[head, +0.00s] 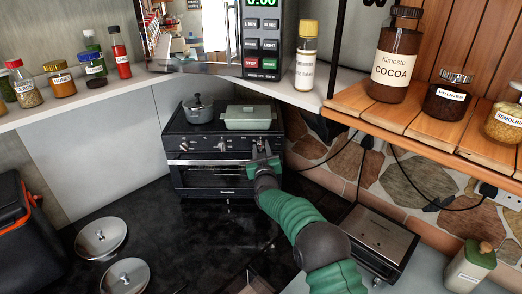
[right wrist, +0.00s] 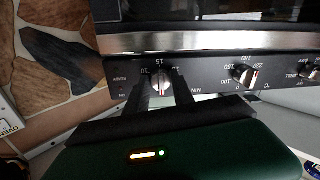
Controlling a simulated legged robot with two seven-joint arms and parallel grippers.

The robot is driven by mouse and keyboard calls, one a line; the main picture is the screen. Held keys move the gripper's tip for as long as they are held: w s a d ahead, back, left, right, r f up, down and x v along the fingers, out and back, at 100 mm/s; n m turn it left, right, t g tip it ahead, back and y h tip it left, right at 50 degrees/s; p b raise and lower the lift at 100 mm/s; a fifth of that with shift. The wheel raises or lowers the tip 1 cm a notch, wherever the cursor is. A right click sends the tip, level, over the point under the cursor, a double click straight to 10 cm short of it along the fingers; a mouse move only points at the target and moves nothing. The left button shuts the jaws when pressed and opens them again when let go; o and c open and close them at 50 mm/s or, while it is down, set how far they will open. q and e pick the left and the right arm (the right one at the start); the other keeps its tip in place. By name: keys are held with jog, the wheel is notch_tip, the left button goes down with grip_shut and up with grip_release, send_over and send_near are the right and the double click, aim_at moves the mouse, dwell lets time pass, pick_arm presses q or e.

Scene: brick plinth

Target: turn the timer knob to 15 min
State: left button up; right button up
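The black toaster oven (head: 222,170) stands on the dark counter, with a row of knobs along its upper front. My right gripper (head: 263,150) is at the rightmost knob in the head view. In the right wrist view, the timer knob (right wrist: 161,78) sits between the two fingers of my right gripper (right wrist: 161,90). One finger is on each side of it; firm contact is hard to see. The marks 15 and 10 show beside the knob, 15 just above it in the picture. The exact pointer setting is unclear. My left gripper is not in view.
A grey pot (head: 199,109) and a pale green dish (head: 247,117) stand on the oven. Another knob (right wrist: 244,76) is beside the timer. Two metal lids (head: 101,238) lie at front left. A metal grill (head: 376,238) is right of my arm. A wooden shelf (head: 420,135) overhangs the right.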

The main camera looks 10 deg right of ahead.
grip_shut()
